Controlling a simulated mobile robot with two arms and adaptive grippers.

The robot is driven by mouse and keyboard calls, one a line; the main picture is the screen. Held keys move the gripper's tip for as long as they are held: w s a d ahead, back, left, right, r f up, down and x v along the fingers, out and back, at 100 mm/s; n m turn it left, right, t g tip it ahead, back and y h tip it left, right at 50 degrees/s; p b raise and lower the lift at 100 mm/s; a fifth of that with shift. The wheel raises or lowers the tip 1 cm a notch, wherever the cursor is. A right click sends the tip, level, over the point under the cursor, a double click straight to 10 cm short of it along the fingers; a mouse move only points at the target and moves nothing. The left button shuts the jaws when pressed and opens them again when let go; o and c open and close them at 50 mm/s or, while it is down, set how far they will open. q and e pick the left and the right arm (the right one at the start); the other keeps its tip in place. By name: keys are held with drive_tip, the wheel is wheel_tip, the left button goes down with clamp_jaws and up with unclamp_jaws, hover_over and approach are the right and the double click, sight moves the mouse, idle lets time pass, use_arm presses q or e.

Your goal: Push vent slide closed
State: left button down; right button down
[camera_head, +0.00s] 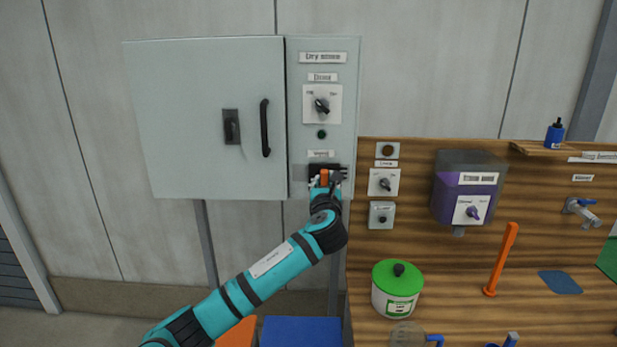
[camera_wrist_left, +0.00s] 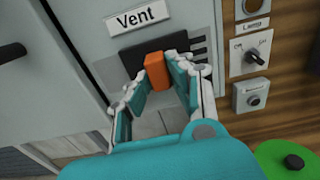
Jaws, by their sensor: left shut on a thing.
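The vent slide's orange knob (camera_wrist_left: 157,72) stands out from a dark plate (camera_wrist_left: 136,58) under the "Vent" label (camera_wrist_left: 139,17). Slots (camera_wrist_left: 198,48) show to the right of the plate. My left gripper (camera_head: 324,181) is at the vent, low on the narrow right section of the grey cabinet (camera_head: 345,120). In the left wrist view its two fingers (camera_wrist_left: 158,75) are shut on the orange knob, one on each side. In the head view the gripper and wrist hide part of the vent. My right gripper is not in view.
A lamp switch (camera_head: 384,184) and a button box (camera_head: 382,215) sit on the wooden panel just right of the vent. The cabinet door handle (camera_head: 265,128) juts out to the left. A green-lidded tub (camera_head: 397,290) stands on the bench below right.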

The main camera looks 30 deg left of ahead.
use_arm(q)
drive_tip(key=shift+w+d, duration=0.45)
drive_tip(key=shift+d, duration=0.4)
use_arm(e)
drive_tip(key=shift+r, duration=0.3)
use_arm(q)
drive_tip(key=c, duration=1.5)
unclamp_jaws()
drive_tip(key=o, duration=0.3)
drive_tip(key=shift+w+d, duration=0.15)
drive_tip(key=shift+d, duration=0.05)
drive_tip(key=v, duration=1.2)
drive_tip(key=shift+f, duration=0.1)
